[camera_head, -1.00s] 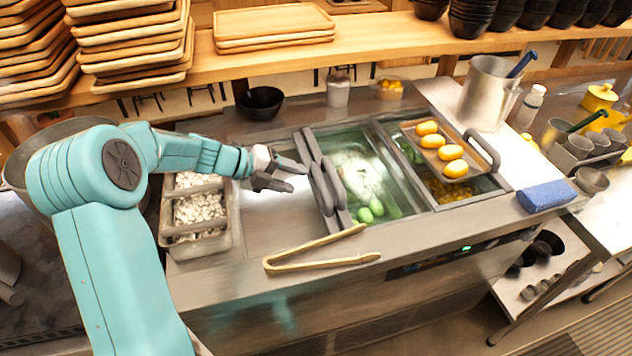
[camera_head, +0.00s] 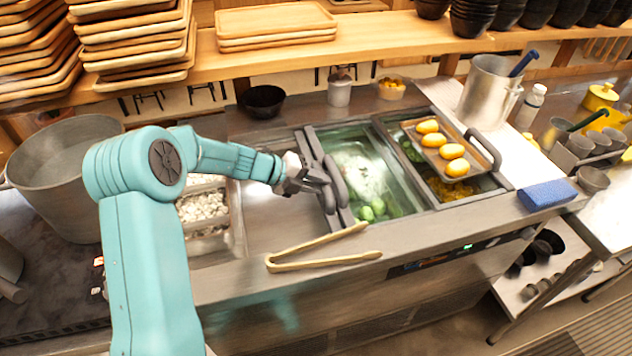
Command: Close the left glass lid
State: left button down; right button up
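The left glass lid (camera_head: 385,165) is a clear pane over the left part of the counter's cold well; green and pale food shows through it. Its dark grey handle (camera_head: 338,180) stands at the lid's left edge. My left gripper (camera_head: 318,180) is at the left side of this handle, its dark fingers close to or touching it. The fingers overlap the handle in view, so I cannot tell whether they grip it or how far apart they are. My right gripper is not in view.
A tray of yellow buns (camera_head: 444,148) sits over the right well, beside another handle (camera_head: 484,148). Wooden tongs (camera_head: 320,252) lie on the front counter edge. Containers of white pieces (camera_head: 203,207) stand left.

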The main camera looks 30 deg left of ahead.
pick_arm(q)
jog(key=s+a+p, duration=0.3)
jog(key=s+a, duration=0.2)
jog(key=s, duration=0.1)
jog(key=shift+s+a, duration=0.15)
jog(key=shift+a, duration=0.05)
jog(key=c, duration=0.9)
grip_release()
jog(key=v, duration=1.6)
jog(key=shift+s+a+r+b, duration=0.1)
jog(key=shift+a+b, duration=0.05)
jog(key=shift+b, duration=0.25)
